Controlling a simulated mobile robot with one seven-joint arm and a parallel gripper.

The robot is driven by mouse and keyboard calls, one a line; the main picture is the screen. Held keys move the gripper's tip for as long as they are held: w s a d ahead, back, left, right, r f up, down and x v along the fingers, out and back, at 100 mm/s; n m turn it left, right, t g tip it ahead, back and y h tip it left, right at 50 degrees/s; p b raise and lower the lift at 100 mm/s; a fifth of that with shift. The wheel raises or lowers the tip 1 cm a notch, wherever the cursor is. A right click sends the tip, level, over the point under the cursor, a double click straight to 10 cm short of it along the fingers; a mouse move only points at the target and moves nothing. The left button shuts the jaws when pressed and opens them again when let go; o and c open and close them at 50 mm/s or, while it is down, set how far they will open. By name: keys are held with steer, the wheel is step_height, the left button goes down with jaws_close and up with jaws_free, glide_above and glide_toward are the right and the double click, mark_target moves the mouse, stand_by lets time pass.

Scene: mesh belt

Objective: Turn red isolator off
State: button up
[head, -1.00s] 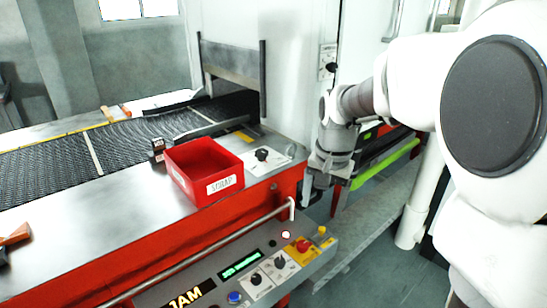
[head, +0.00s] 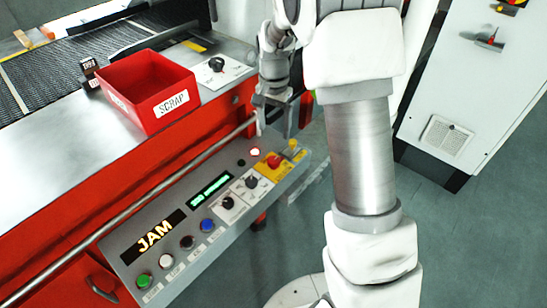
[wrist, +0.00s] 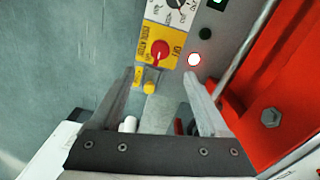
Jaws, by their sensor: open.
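A red rotary isolator knob (head: 273,161) sits on a yellow plate at the right end of the sloped control panel. In the wrist view the red knob (wrist: 160,50) lies just beyond my fingertips, with lettering on the plate including OFF beside it. Its exact pointer setting is hard to read. My gripper (head: 277,127) hangs above the panel's far right end, near the knob and apart from it. In the wrist view my gripper (wrist: 160,80) is open and empty, its fingers spread to either side below the knob.
A small yellow piece (wrist: 149,87) stands by the plate, between my fingers in view. A lit red lamp (wrist: 194,59) and black selector (head: 252,182) are close by. A handrail (head: 185,175) runs along the panel; a red SCRAP bin (head: 125,100) stands behind. A grey cabinet (head: 470,90) stands right.

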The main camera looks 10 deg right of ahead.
mark_target(274, 160)
step_height(274, 160, down, 12)
steer(key=shift+f+b, duration=0.2)
steer(key=shift+b, duration=1.05)
jaws_close()
